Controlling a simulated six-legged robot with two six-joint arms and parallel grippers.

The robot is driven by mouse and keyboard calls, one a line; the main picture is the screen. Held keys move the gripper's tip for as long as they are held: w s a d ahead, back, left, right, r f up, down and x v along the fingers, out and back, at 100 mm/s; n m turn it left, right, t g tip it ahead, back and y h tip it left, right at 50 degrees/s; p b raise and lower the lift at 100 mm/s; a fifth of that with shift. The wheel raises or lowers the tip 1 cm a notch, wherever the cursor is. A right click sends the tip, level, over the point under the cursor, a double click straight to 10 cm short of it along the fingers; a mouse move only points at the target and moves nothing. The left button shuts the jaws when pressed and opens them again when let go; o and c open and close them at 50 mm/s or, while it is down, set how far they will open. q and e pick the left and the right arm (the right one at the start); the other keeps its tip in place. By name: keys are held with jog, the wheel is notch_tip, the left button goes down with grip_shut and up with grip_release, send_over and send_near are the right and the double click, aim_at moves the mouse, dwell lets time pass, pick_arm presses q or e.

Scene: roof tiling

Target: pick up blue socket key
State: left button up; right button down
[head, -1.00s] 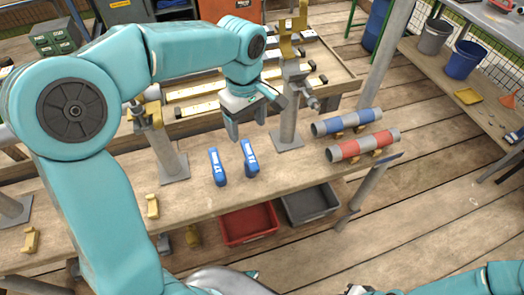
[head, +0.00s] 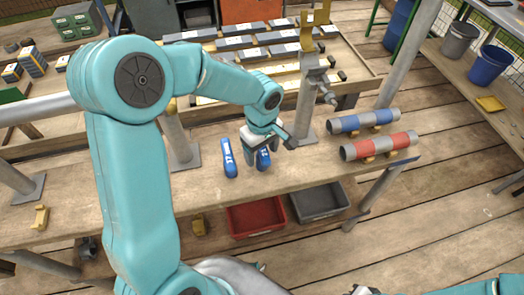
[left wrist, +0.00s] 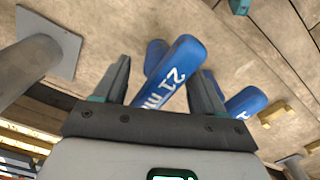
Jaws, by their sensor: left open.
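Two blue socket keys lie side by side on the wooden bench, the left one (head: 229,158) in full view and the right one (head: 263,160) partly hidden by my left gripper. My left gripper (head: 256,157) is open, low over the right key. In the left wrist view, a blue key marked 21 mm (left wrist: 181,72) shows between the two spread fingers. Part of a blue piece (left wrist: 155,54) shows behind it. Another blue key (left wrist: 245,101) is partly hidden behind the right finger. My right gripper is not clearly in view.
Grey tubes with a blue band (head: 363,121) and a red band (head: 379,146) rest on cradles to the right. A grey post (head: 309,105) stands close to my left gripper. Red (head: 254,218) and grey (head: 319,203) bins sit below the front edge.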

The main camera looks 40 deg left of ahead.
pick_arm(q)
notch_tip(320, 180, down, 2)
jog(key=shift+w+f, duration=0.1)
jog(key=shift+f, duration=0.1)
jog(key=shift+r, duration=0.1)
jog(key=shift+c, duration=0.3)
grip_shut()
